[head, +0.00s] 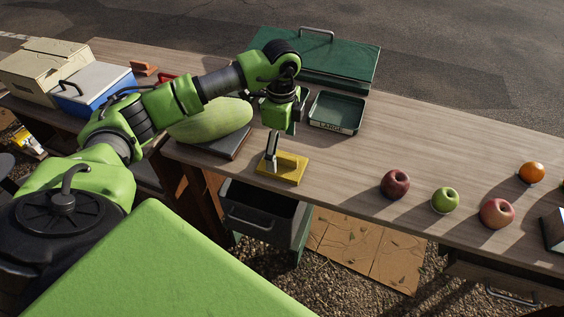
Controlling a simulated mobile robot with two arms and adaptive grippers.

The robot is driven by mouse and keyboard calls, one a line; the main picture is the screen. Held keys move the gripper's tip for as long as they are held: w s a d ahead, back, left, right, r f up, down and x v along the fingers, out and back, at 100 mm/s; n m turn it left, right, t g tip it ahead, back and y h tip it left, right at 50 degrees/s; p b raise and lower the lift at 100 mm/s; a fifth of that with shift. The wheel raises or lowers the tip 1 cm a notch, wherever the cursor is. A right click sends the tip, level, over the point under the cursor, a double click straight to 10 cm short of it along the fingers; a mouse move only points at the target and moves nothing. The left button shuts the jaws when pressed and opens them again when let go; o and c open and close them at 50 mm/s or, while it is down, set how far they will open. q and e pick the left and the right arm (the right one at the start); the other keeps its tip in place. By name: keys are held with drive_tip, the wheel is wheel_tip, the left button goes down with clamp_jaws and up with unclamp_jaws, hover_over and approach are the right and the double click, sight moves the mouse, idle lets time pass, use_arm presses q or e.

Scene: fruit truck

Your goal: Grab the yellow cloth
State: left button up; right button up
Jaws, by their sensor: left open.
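The yellow cloth (292,173) lies flat on the wooden table near its front edge, left of the fruit. My left arm reaches over from the left, and my left gripper (271,160) points down at the cloth's left part. The gripper is open, with a finger in front of part of the cloth. I cannot tell whether the fingertips touch it. My right gripper is not in view.
A melon (212,122) rests on a dark scale or board left of the gripper. A green tray (337,112) sits behind the cloth. Two red apples, a green apple (445,200) and an orange (531,173) lie to the right. The table between cloth and apples is clear.

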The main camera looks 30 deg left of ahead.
sight(282, 156)
use_arm(q)
drive_tip(key=shift+w+a+f+p, duration=0.1)
drive_tip(key=shift+f+p, duration=0.15)
drive_tip(key=shift+f, duration=0.65)
drive_tip(key=shift+w+d+f+p, duration=0.1)
drive_tip(key=shift+f+p, duration=0.1)
drive_tip(key=shift+f, duration=0.7)
drive_tip(key=shift+w+a+f+p, duration=0.1)
drive_tip(key=shift+f+p, duration=0.15)
drive_tip(key=shift+f, duration=0.65)
drive_tip(key=c, duration=1.2)
